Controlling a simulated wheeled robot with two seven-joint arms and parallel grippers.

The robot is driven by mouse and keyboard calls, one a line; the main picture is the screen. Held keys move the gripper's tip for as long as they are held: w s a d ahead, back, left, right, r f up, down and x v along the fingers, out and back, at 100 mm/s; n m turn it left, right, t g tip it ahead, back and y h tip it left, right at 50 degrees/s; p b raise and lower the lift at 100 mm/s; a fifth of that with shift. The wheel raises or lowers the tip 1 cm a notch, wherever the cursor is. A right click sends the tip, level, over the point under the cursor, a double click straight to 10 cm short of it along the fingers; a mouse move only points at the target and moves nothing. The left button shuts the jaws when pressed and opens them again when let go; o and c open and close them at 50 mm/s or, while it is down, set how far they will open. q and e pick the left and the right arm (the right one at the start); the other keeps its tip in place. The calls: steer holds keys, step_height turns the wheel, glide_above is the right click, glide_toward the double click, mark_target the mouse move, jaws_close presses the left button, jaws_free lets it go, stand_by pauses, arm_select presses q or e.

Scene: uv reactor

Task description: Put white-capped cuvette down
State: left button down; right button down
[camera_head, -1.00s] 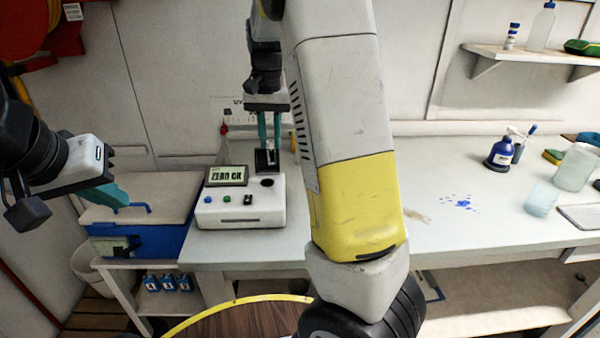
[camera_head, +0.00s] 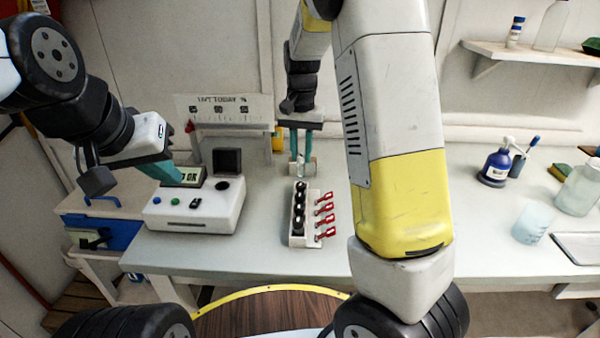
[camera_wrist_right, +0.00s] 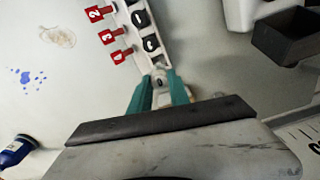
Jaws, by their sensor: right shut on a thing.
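My right gripper (camera_head: 300,165) is shut on the white-capped cuvette, at the far end of a narrow white rack (camera_head: 291,240). In the right wrist view, the teal fingers of this gripper (camera_wrist_right: 159,92) are on either side of the cuvette's pale round cap (camera_wrist_right: 158,76). The cuvette's body is mostly hidden, and I cannot tell whether it is seated in a rack position. The rack holds several black-topped items (camera_head: 299,208) in a row, with red numbered tags (camera_head: 325,208) along its right side. My left gripper (camera_head: 172,174) is beside the measuring device; its opening is unclear.
The white measuring device (camera_head: 195,212) with a small screen and buttons stands left of the rack. A blue bottle (camera_head: 495,165), a pale cup (camera_head: 533,227) and a clear jar (camera_head: 576,168) stand at the right. The bench between the rack and these is largely behind my right arm.

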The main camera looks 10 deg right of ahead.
mark_target(301, 171)
steer(key=shift+f, duration=3.05)
steer(key=shift+f, duration=0.1)
steer(key=c, duration=1.2)
jaws_free()
steer(key=shift+c, duration=0.2)
